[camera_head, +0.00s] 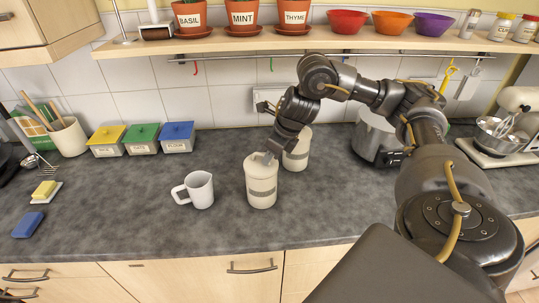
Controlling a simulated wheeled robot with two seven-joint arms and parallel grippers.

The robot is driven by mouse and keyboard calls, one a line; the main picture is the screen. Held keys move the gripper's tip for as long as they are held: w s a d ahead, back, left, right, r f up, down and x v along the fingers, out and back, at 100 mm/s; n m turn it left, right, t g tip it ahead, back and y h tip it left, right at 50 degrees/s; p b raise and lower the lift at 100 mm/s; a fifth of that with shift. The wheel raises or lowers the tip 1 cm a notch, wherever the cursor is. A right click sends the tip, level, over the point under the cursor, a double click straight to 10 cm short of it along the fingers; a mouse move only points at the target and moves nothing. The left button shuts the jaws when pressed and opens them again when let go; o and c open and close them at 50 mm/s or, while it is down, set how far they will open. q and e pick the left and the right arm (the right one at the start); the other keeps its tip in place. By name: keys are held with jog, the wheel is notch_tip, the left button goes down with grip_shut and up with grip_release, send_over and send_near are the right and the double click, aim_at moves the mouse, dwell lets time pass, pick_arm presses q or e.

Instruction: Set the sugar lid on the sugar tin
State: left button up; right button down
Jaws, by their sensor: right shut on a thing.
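A cream tin with a grey band (261,188) stands upright on the dark counter, near the middle. A second cream tin with a grey band (296,153) stands just behind it to the right, partly hidden by my right arm. No sugar label is readable on either. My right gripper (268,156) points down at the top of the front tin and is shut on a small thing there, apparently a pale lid. The fingers hide much of it, and I cannot tell whether the lid rests on the rim. My left gripper is out of view.
A white jug (199,189) stands left of the front tin. Yellow (107,143), green (142,141) and blue (178,138) boxes line the back. A steel pot (375,138) and a mixer (510,132) stand right. The front counter is mostly clear.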

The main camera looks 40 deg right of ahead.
jog(key=shift+f, duration=0.25)
jog(key=c, duration=1.4)
grip_release()
jog(key=shift+c, duration=0.2)
jog(key=p+v, duration=0.4)
jog(key=v, duration=0.7)
jog(key=shift+f, duration=0.1)
